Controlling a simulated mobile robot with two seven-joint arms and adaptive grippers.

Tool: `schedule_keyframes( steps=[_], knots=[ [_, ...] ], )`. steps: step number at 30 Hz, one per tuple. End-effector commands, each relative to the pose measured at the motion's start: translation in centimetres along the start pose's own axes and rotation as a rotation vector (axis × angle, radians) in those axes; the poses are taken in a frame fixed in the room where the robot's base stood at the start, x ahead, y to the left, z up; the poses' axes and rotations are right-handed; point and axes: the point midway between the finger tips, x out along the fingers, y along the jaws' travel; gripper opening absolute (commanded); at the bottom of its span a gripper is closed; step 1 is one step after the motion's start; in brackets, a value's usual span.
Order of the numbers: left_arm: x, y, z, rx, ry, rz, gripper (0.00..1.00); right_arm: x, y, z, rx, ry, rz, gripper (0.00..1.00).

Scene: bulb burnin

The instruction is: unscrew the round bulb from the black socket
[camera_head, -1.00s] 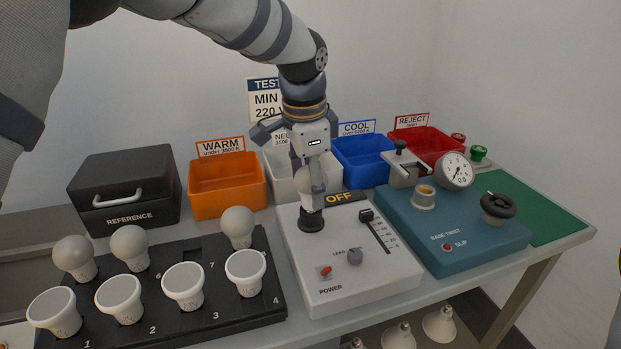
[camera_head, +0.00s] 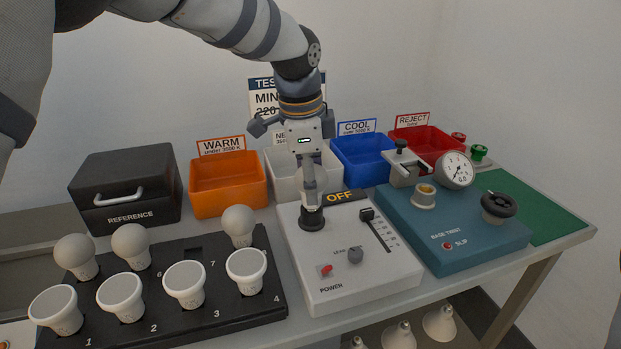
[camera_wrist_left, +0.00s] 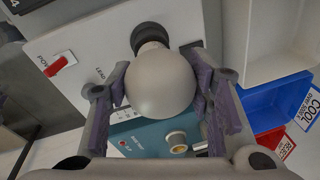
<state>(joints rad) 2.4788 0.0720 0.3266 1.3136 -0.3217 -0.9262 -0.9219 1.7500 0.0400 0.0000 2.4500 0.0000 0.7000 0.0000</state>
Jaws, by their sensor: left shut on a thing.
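The round bulb (camera_wrist_left: 162,86) is a pale grey globe between my left gripper's two fingers in the wrist view. My left gripper (camera_head: 309,186) points down over the tester and is shut on the globe. The black socket (camera_head: 311,220) is on the white tester box, right below the gripper; it also shows in the wrist view (camera_wrist_left: 150,34), behind the bulb's neck. Whether the bulb's thread is still in the socket is hidden. In the head view the fingers cover most of the bulb. My right gripper is not in view.
The white tester (camera_head: 349,281) reads OFF. A black bulb tray (camera_head: 205,321) stands to its left, a teal base-twist device (camera_head: 455,232) to its right. Orange (camera_head: 228,190), white, blue (camera_head: 362,160) and red (camera_head: 428,144) bins and a black reference case (camera_head: 126,188) line the back.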

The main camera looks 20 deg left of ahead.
Motion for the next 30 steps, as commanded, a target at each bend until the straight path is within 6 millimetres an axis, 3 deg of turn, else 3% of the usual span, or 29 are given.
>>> schedule_keyframes(
  steps=[9,18,22,28,29,30],
  knots=[
    [0.1,0.0,-0.2,-0.867,-0.133,-0.092,0.19,0.1,0.0,0.1,0.000,-0.005,0.000,0.35],
    [0.8,0.1,-0.3,-1.730,-0.261,-0.171,0.19,2.5,0.1,2.1,0.001,-0.090,0.004,0.35],
    [0.3,0.2,-0.3,-1.911,-0.281,-0.189,0.19,2.9,0.1,2.4,0.001,-0.102,0.004,0.35],
    [0.0,0.2,-0.3,-1.928,-0.279,-0.190,0.19,2.7,0.1,2.3,0.001,-0.097,0.004,0.35],
    [0.0,0.2,-0.3,-1.927,-0.279,-0.190,0.51,2.7,0.1,2.3,0.001,-0.097,0.004,0.35],
    [0.0,0.2,-0.3,-1.927,-0.279,-0.190,0.60,2.7,0.1,2.3,0.001,-0.097,0.004,0.35]
  ],
)
